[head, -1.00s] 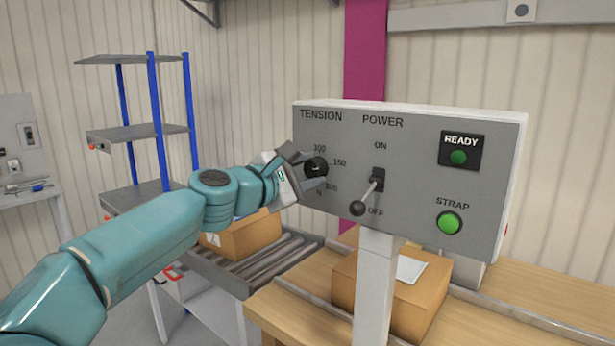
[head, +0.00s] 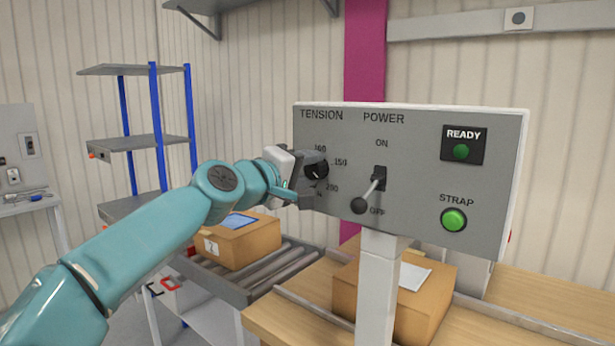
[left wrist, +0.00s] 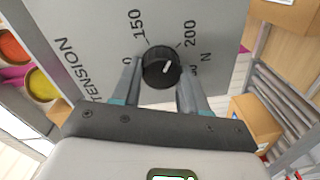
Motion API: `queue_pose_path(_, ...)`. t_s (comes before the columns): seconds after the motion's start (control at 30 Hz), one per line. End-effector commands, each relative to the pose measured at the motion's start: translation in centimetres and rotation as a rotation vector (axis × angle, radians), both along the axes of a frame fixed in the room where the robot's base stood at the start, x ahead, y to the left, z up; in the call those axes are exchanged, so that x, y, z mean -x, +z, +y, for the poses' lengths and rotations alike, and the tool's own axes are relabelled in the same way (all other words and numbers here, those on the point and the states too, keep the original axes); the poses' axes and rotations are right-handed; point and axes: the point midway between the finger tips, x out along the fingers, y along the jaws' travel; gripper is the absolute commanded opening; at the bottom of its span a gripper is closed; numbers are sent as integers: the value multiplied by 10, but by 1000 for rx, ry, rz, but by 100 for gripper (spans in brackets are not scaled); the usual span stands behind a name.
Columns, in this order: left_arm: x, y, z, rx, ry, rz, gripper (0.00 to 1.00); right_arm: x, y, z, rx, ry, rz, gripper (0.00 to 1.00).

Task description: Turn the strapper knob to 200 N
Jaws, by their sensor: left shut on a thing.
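The black tension knob (head: 316,168) is on the left of the grey strapper panel (head: 420,215), with printed numbers around it. It also shows in the left wrist view (left wrist: 162,67). My left gripper (head: 307,176) is shut on the knob, with one finger on each side of it; the fingers show in the left wrist view (left wrist: 161,78). The knob's white mark points between 150 and 200, nearer the 200 label (left wrist: 190,33). The 100 label is partly hidden by a finger in the left wrist view. My right gripper is out of view.
The power lever (head: 372,190) sticks out right of the knob, its ball low near OFF. The green STRAP button (head: 453,219) and green READY lamp (head: 461,151) are further right. Cardboard boxes lie below, on the roller conveyor (head: 270,273) and under the panel.

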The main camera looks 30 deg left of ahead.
Motion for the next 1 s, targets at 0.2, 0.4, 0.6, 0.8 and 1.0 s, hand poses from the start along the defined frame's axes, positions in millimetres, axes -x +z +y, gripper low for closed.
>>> queue_pose_path(0.2,-1,-6,-2,-156,-7,-2,13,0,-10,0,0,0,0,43)
queue_pose_path(0.4,-1,-5,-3,-254,-8,-9,13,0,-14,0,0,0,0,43)
queue_pose_path(0.6,-1,-5,-3,-307,-9,-11,13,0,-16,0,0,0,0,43)
queue_pose_path(0.8,-1,-5,-3,-324,-10,-12,13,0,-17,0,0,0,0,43)
queue_pose_path(1.0,-1,-5,-3,-324,-10,-12,13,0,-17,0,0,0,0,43)
